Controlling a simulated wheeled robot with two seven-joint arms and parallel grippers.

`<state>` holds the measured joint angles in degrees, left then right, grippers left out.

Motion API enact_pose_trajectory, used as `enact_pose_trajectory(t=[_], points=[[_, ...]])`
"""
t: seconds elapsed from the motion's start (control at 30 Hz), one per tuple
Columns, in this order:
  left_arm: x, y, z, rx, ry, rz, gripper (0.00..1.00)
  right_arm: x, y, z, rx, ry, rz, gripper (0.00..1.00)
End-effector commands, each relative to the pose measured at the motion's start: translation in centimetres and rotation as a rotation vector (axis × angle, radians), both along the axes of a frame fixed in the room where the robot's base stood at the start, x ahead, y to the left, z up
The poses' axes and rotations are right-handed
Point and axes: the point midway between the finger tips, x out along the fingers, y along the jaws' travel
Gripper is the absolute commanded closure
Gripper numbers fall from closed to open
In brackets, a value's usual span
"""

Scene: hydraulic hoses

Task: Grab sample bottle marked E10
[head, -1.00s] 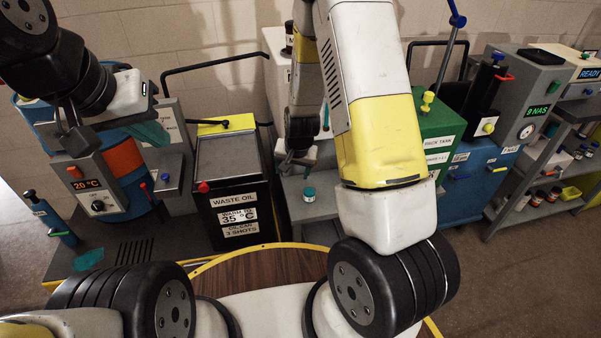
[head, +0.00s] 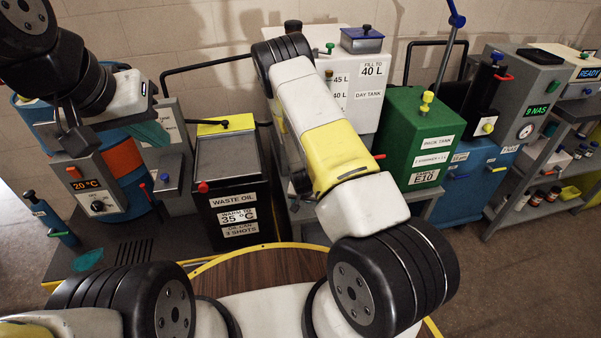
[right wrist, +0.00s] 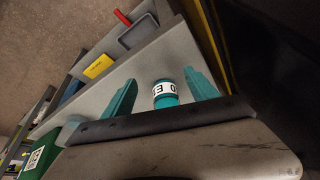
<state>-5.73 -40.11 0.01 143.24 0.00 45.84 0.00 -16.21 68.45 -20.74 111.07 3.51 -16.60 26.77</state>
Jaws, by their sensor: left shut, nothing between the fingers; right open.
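The sample bottle (right wrist: 164,94), with a teal lid and a white label, shows in the right wrist view between my right fingers. Its label is turned and only partly legible, so I cannot read the full marking. My right gripper (right wrist: 161,78) is open, with one teal finger on each side of the bottle and a visible gap to each. I cannot tell how far down the fingers reach. In the head view my right arm hides the bottle and the right gripper. My left gripper (head: 151,134) is shut and empty at the upper left, in front of the grey unit.
A green tank (head: 403,137) with an E10 label stands right of my right arm; the white day tank (head: 355,75) is behind it. Shelves (head: 540,212) with small bottles stand at the far right.

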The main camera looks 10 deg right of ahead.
Motion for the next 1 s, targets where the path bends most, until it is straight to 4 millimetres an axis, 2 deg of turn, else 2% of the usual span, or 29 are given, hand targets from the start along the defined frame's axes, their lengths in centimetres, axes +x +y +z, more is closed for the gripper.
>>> enact_pose_trajectory(t=[0.17, 0.43, 0.53, 0.77, 0.83, 1.0], points=[[0.0, 0.0, 0.0, 0.0, 0.0, 0.0, 1.0, 1.2, -0.5, 0.0, 0.001, 0.0, -0.002, 0.32], [0.0, 0.0, 0.0, 0.0, 0.0, 0.0, 1.0, 5.2, -2.0, 0.0, 0.0, -0.001, -0.002, 0.32], [0.0, 0.0, 0.0, 0.0, 0.0, 0.0, 1.0, 5.3, -2.0, -0.9, 0.0, 0.003, 0.0, 0.32], [0.0, 0.0, 0.0, 0.0, 0.0, 0.0, 1.0, 5.5, -2.1, -1.1, 0.0, 0.001, 0.0, 0.32], [0.0, 0.0, 0.0, 0.0, 0.0, 0.0, 1.0, 5.5, -2.1, -1.1, 0.0, 0.001, 0.0, 0.4], [0.0, 0.0, 0.0, 0.0, 0.0, 0.0, 1.0, 5.5, -2.1, -1.1, 0.0, 0.001, 0.0, 0.74]])
